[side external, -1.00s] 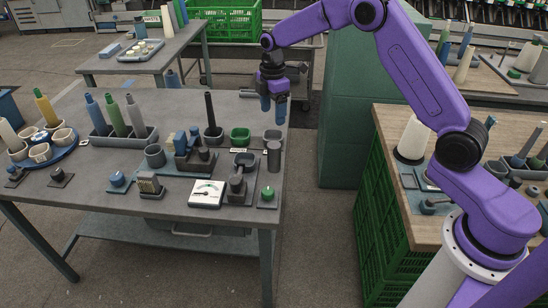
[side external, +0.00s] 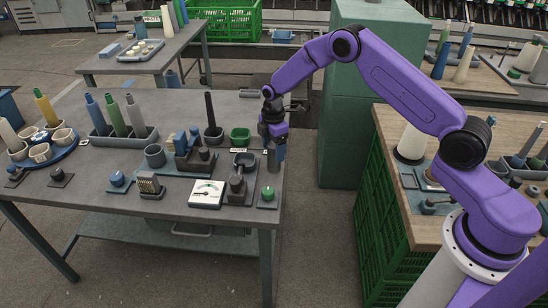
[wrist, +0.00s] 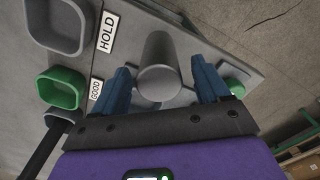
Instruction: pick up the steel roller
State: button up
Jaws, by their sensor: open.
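The steel roller (side external: 273,163) is a plain grey cylinder standing upright near the right edge of the grey table. My gripper (side external: 275,148) is over it, pointing down, with its blue fingers beside the roller's upper part. In the wrist view, the roller (wrist: 158,68) shows between the two spread fingers (wrist: 161,75), with a visible gap on each side. The gripper is open and holds nothing. The roller's lower end is partly hidden in the wrist view.
A green bin (wrist: 62,88) marked GOOD and a grey bin (wrist: 60,25) marked HOLD are close by. Open floor lies right of the table.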

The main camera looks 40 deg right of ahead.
jog(key=shift+f, duration=0.7)
jog(key=c, duration=1.3)
jog(key=shift+o, duration=0.2)
jog(key=shift+r, duration=0.1)
